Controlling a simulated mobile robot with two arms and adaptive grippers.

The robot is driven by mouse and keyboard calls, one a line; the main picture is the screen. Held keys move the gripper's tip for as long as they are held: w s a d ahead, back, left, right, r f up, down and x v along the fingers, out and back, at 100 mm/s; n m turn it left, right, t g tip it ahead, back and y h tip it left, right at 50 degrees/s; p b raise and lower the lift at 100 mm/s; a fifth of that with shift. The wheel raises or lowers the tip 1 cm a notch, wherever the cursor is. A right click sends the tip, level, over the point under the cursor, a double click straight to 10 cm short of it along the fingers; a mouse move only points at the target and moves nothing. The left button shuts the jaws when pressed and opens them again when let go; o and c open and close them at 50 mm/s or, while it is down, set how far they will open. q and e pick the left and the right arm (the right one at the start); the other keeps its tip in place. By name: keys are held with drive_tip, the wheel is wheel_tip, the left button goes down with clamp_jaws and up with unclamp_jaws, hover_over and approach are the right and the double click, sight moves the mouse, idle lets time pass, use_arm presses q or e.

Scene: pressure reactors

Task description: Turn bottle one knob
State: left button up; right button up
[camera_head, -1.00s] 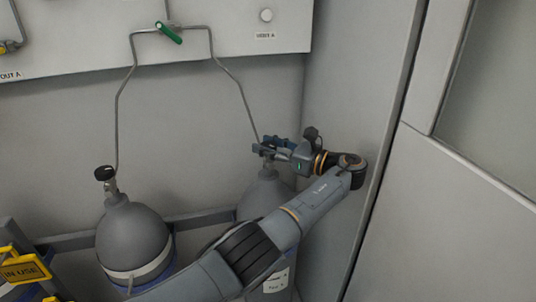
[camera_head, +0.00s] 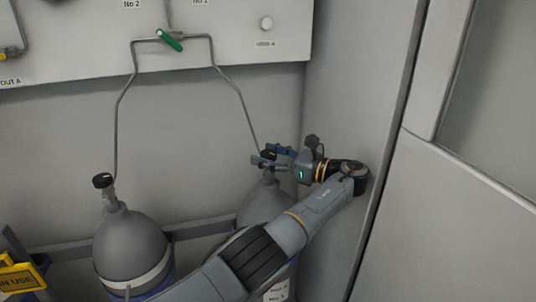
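Two grey gas bottles stand against the wall. The left bottle (camera_head: 131,246) has a black knob (camera_head: 103,181) on its valve, and nothing touches it. The right bottle (camera_head: 264,204) is partly hidden behind my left arm. Its dark knob (camera_head: 268,154) shows between the fingers of my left gripper (camera_head: 268,156). The fingers are spread, one on the far side of the knob and one on the near side. Contact with the knob cannot be made out. No readable label shows which bottle is number one. My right gripper is out of view.
Thin metal pipes (camera_head: 118,110) run from both bottles up to a panel with a green lever (camera_head: 170,41). A rail (camera_head: 200,228) runs behind the bottles. A yellow sign (camera_head: 20,277) is at lower left. A grey cabinet wall (camera_head: 350,100) stands close right of my arm.

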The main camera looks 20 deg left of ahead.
sight(268, 152)
use_arm(q)
drive_tip(key=shift+r, duration=0.15)
wheel_tip(268, 152, up, 10)
drive_tip(key=shift+f, duration=0.1)
idle(0.5)
